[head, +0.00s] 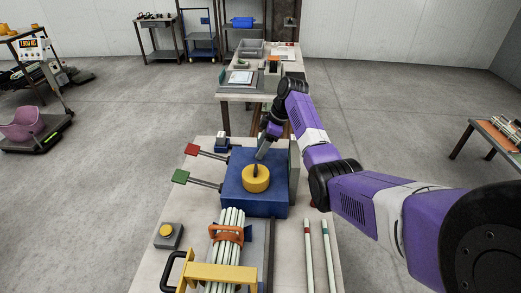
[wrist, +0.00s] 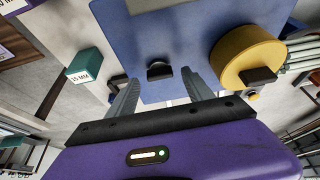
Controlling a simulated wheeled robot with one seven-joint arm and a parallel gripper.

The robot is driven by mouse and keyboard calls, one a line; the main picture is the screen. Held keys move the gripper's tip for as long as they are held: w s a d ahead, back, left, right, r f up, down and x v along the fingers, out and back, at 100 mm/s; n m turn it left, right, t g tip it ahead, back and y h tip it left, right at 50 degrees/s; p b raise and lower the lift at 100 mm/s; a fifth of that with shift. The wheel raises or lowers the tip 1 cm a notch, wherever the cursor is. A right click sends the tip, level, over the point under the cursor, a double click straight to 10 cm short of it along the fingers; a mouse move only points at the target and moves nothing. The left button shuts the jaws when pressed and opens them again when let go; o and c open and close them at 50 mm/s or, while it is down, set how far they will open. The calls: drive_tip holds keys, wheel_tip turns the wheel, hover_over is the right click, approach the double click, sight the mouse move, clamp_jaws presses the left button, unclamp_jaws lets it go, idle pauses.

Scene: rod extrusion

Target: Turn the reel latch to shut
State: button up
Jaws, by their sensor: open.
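A blue machine box (head: 238,196) stands on the bench. A yellow round knob (head: 256,181) with a black grip bar sits on its top; the knob also shows at right in the wrist view (wrist: 240,52). In the wrist view a small dark latch-like piece (wrist: 160,71) sits on the blue surface, just beyond and between my fingertips. I cannot tell for sure which part is the reel latch. My gripper (wrist: 160,88) is open, with nothing between its fingers. In the head view my gripper (head: 264,147) is at the box's far edge, behind the yellow knob.
Red (head: 192,149) and green (head: 181,177) lever handles stick out left of the box. Pale rods (head: 231,222) with an orange clamp, a yellow-handled frame (head: 215,274) and a yellow button (head: 166,230) are nearer. Another table (head: 232,93) stands behind; open floor lies left.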

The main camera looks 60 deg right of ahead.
drive_tip(key=v, duration=0.6)
drive_tip(key=shift+r+b, duration=0.15)
drive_tip(key=shift+b, duration=0.3)
drive_tip(key=shift+s+d, duration=0.1)
drive_tip(key=shift+s, duration=0.05)
